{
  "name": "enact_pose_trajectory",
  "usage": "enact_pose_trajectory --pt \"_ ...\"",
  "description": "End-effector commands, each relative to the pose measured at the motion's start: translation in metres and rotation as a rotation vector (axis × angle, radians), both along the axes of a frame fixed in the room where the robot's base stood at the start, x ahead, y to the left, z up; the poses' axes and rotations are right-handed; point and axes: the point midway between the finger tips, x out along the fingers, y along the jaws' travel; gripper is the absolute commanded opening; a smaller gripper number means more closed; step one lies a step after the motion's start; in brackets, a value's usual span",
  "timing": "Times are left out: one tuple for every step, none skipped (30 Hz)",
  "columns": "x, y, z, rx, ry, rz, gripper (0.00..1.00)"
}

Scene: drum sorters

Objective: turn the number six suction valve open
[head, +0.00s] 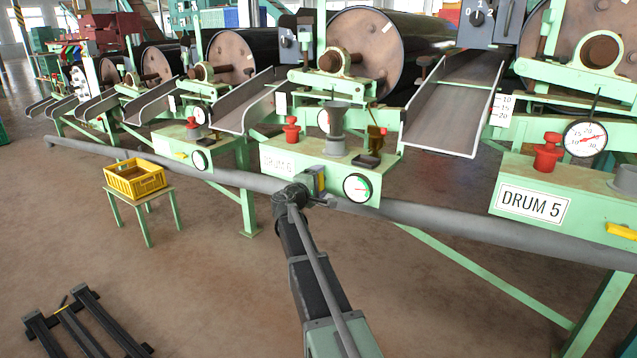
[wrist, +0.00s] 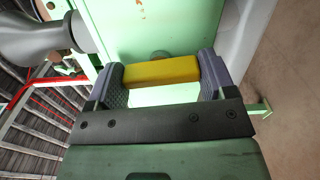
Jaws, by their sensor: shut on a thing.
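The DRUM 6 box (head: 330,172) is pale green, below the drum in the middle of the head view. The suction valve's yellow handle (head: 321,183) shows only as a small patch at its front, mostly hidden by my gripper (head: 312,186). In the wrist view, the yellow handle (wrist: 162,72) spans between the two ridged finger pads of my gripper (wrist: 162,80), which is shut on it. Behind the handle is the green panel (wrist: 165,25) with a round grey boss. I cannot tell the handle's turn angle clearly. A round dial gauge (head: 357,188) sits just right of my gripper.
A thick grey pipe (head: 430,216) runs along the front, just below the box. A red valve (head: 291,132) and a grey funnel-shaped part (head: 335,130) stand on top. A yellow crate (head: 136,179) is on a green stand at left. The DRUM 5 box (head: 560,195) is at right.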

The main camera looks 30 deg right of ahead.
Motion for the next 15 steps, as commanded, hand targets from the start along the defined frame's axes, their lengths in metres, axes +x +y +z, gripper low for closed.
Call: enact_pose_trajectory --pt "-0.0009 0.0006 -0.0003 0.001 0.0 0.0 0.53" --pt "-0.0009 0.0006 -0.0004 0.001 0.0 0.0 0.53" --pt "-0.0009 0.0006 -0.0003 0.001 0.0 0.0 0.83" --pt "-0.0008 0.0006 -0.0004 0.001 0.0 0.0 0.87" --pt "-0.0007 0.0005 -0.0004 0.001 0.0 0.0 0.92" --pt "-0.0006 0.0005 -0.0004 0.001 0.0 0.0 0.98" --pt "-0.0006 0.0005 -0.0003 0.001 0.0 0.0 1.0" --pt "-0.0006 0.0004 -0.0003 0.001 0.0 0.0 1.0" --pt "-0.0005 0.0003 -0.0003 0.0 0.001 0.0 1.0" --pt "-0.0005 0.0003 -0.0003 0.0 0.001 0.0 1.0" --pt "-0.0004 0.0003 -0.0002 0.0 0.001 0.0 1.0" --pt "-0.0004 0.0003 -0.0002 0.0 0.001 0.0 1.0" --pt "-0.0006 0.0008 -0.0002 0.0 0.001 0.0 1.0" --pt "-0.0012 0.0019 -0.0002 0.0 0.001 0.0 1.0" --pt "-0.0026 0.0049 -0.0002 0.0 0.001 0.001 1.0"
